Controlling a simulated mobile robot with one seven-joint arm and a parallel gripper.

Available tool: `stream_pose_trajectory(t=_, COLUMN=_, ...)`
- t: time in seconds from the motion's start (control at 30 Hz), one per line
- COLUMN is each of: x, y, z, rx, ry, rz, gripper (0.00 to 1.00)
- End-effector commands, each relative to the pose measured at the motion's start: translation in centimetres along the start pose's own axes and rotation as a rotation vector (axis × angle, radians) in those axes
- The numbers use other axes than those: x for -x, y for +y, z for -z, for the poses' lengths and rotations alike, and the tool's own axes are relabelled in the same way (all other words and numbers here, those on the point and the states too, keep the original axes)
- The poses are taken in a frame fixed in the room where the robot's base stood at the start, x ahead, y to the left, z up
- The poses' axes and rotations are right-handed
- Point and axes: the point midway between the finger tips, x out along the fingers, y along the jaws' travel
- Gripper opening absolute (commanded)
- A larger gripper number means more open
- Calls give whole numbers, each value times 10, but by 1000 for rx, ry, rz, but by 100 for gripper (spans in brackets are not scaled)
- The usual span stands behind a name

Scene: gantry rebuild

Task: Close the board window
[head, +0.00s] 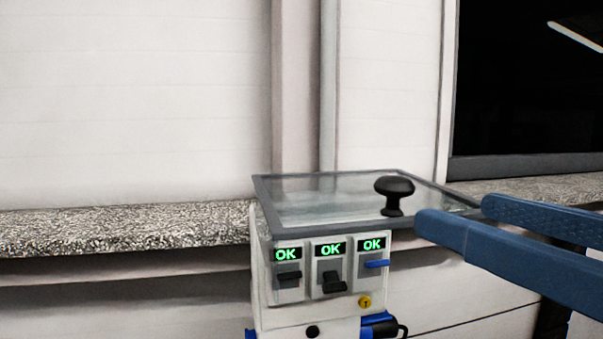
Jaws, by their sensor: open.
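The board (258,290) is a white box at the lower middle of the head view. Its front has three switch modules, each with a green OK display. The board window (315,200) is a clear pane in a grey frame. It lies roughly level above the modules, raised off the front, so the switches are uncovered. A black knob (394,188) stands on the pane near its front right. My gripper (455,213) is open and comes in from the right with two blue fingers. The near fingertip appears just right of the knob; I cannot tell whether it touches the frame.
A speckled stone ledge (120,230) runs along the pale wall behind the board. A yellow lock (364,302) and a blue connector (378,325) are low on the board. A dark window (525,80) is at upper right. The space left of the board looks clear.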

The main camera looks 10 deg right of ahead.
Motion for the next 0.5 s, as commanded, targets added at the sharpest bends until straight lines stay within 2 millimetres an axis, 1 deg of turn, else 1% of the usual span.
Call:
stream_pose_trajectory(t=0.07, x=-7, y=0, z=1, rx=-3, ry=-3, rz=3, gripper=72)
stream_pose_trajectory(t=0.17, x=-22, y=-1, z=2, rx=-4, ry=-3, rz=5, gripper=72)
stream_pose_trajectory(t=0.5, x=-92, y=-1, z=4, rx=-5, ry=-2, rz=5, gripper=72)
